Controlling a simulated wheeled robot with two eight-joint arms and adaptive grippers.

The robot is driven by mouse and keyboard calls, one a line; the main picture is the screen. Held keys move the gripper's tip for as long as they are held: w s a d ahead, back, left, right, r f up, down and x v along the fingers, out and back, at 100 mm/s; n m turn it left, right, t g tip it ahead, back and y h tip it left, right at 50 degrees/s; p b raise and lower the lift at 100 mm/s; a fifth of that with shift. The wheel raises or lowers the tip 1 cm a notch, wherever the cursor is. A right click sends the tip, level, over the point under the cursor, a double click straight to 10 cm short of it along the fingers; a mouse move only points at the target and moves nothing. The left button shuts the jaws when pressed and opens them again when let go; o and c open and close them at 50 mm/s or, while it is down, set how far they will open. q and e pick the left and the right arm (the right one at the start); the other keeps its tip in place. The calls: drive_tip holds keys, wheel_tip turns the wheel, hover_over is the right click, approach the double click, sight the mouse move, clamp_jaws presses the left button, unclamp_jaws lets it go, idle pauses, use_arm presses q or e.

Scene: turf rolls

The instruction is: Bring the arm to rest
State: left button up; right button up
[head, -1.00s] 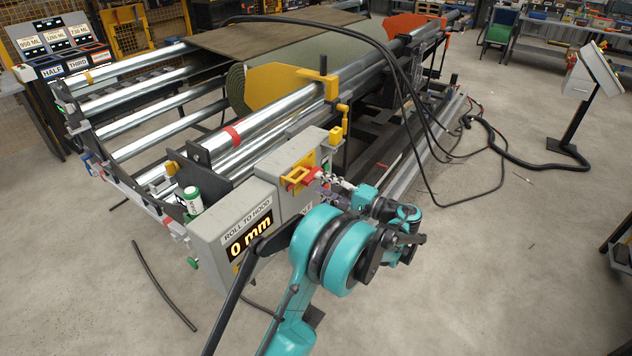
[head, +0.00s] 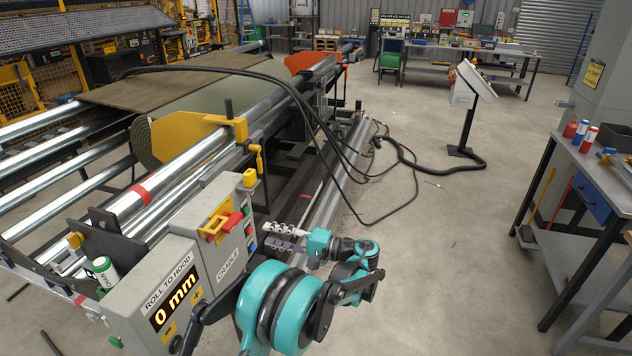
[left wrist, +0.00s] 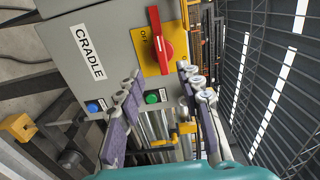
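My left gripper (head: 283,236) is in front of the grey cradle control box (head: 226,262), on its right side. In the left wrist view its two fingers (left wrist: 163,95) are spread apart with nothing between them, so it is open. The red rotary switch (head: 231,221) on its yellow plate sits on the box, apart from the fingertips. It also shows in the left wrist view (left wrist: 161,45), beyond the fingers, with "OFF" beside it. A green button (left wrist: 152,98) and a blue button (left wrist: 93,107) show there too. My right gripper is not in view.
The turf-roll machine with steel rollers (head: 175,175) and a green turf roll (head: 150,143) fills the left. A grey display box reads "0 mm" (head: 175,291). Black cables (head: 345,175) loop beside the machine. Open floor (head: 440,240) lies to the right, before a workbench (head: 590,170).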

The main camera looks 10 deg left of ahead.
use_arm(q)
drive_tip(key=s+a+m+t+h, duration=0.2)
drive_tip(key=s+a+h, duration=0.1)
drive_tip(key=s+h, duration=0.6)
drive_tip(key=s+d+f+n+t+h, duration=0.1)
drive_tip(key=s+d+h, duration=0.3)
drive_tip(key=s, duration=0.4)
drive_tip(key=s+d+f+n+t+h, duration=0.1)
drive_tip(key=s+d+f+t+h, duration=0.2)
drive_tip(key=s+d, duration=0.4)
drive_tip(key=s+f+h, duration=0.1)
drive_tip(key=s+h, duration=0.1)
drive_tip(key=shift+s+d+n, duration=0.15)
drive_tip(key=shift+s+n, duration=0.15)
drive_tip(key=shift+n, duration=0.1)
